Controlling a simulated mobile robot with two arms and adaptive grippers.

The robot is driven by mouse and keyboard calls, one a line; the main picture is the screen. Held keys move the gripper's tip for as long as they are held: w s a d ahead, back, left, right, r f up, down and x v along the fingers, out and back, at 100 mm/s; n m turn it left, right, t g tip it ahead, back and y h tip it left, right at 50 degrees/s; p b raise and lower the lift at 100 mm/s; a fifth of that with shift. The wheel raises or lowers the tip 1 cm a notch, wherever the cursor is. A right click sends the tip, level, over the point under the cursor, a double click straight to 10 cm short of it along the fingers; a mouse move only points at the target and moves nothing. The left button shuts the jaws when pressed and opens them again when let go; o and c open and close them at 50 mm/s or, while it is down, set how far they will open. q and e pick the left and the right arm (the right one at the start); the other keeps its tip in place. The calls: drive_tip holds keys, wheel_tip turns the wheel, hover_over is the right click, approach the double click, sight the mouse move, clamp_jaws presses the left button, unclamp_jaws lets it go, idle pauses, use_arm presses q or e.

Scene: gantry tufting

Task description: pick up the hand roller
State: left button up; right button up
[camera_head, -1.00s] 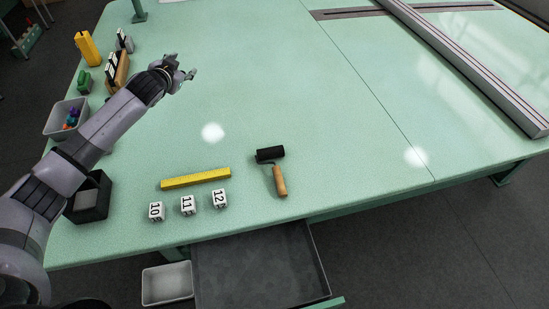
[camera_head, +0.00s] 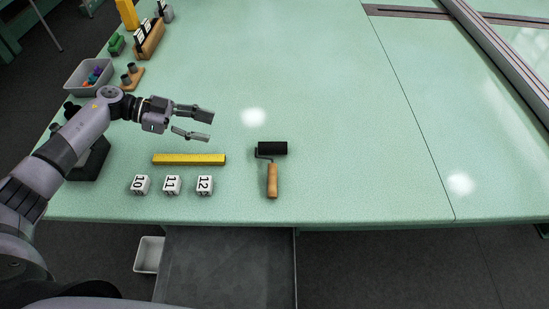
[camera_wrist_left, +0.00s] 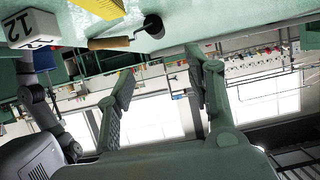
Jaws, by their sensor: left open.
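The hand roller (camera_head: 272,180) lies on the green table in the head view, its black cylinder towards the back and its wooden handle towards the front edge. My left gripper (camera_head: 211,126) is open and empty above the table, to the left of the roller and a little farther back, apart from it. In the left wrist view the roller (camera_wrist_left: 110,43) shows at the top, beyond the two open fingers (camera_wrist_left: 160,62). My right gripper is not in view.
A yellow bar (camera_head: 189,160) and white number blocks 10 (camera_head: 139,185), 11 (camera_head: 172,185) and 12 (camera_head: 204,185) lie left of the roller. A grey bin (camera_head: 89,77) stands at the left. An open drawer (camera_head: 230,265) is below the front edge. Table right of the roller is clear.

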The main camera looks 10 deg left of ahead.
use_arm(q)
drive_tip(key=b, duration=0.3)
approach(271, 144)
drive_tip(key=shift+w+d+f, duration=0.4)
drive_tip(key=shift+d+f, duration=0.05)
drive_tip(key=shift+f, duration=0.15)
drive_tip(key=shift+w+d+f, duration=0.1)
drive_tip(key=shift+w+d, duration=0.05)
drive_tip(key=shift+d, duration=0.4)
drive_tip(key=b+x, duration=0.2)
drive_tip(key=x, duration=0.1)
drive_tip(key=b+x, duration=0.1)
drive_tip(key=x, duration=0.1)
drive_tip(key=shift+s+d, duration=0.25)
drive_tip(key=shift+d, duration=0.05)
drive_tip(key=shift+c, duration=0.3)
clamp_jaws()
